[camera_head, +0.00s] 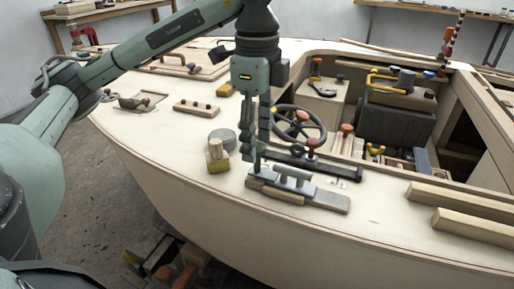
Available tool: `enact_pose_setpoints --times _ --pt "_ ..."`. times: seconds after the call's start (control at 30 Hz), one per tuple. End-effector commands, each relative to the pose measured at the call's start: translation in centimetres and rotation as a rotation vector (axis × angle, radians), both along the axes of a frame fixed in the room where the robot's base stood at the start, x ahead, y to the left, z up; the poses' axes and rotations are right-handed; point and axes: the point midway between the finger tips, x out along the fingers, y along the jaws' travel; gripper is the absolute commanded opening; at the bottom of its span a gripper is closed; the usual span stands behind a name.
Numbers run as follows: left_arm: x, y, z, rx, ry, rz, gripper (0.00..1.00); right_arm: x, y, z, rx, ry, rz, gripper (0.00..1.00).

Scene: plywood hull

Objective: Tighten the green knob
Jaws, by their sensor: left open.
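My left gripper (256,147) points straight down over the pale plywood deck (150,124). Its two fingers are apart, with a narrow gap between them. The fingertips are just behind the left end of a grey metal fitting with a raised bar (295,180). A slim dark greenish piece shows at the fingertips, but I cannot tell whether it is the green knob or part of a finger. No other green knob is clear to me. My right gripper is not in view.
A small block with a yellow base (217,160) and a round grey disc (222,138) stand left of the gripper. A steering wheel (298,124) and red-topped knob (312,144) are close right. Wooden strips (462,200) lie at the right.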

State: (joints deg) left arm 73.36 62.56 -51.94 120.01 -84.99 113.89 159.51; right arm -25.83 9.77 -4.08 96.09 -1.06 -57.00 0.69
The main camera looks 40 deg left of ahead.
Motion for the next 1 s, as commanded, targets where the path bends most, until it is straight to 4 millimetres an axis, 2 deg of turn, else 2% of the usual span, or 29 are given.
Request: enact_pose_setpoints --times 0.2,0.5,0.9,1.0 --pt "0.0 0.0 -1.9 0.000 0.001 0.001 0.49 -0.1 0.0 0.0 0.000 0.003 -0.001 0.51" --pt "0.0 0.0 -2.1 -0.001 0.001 -0.001 0.48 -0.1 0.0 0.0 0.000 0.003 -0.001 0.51" --pt "0.0 0.0 -2.1 -0.001 0.001 -0.001 0.00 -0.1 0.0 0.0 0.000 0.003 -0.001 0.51" --pt "0.0 0.0 -2.1 -0.001 0.001 -0.003 0.00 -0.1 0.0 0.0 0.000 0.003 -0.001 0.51"
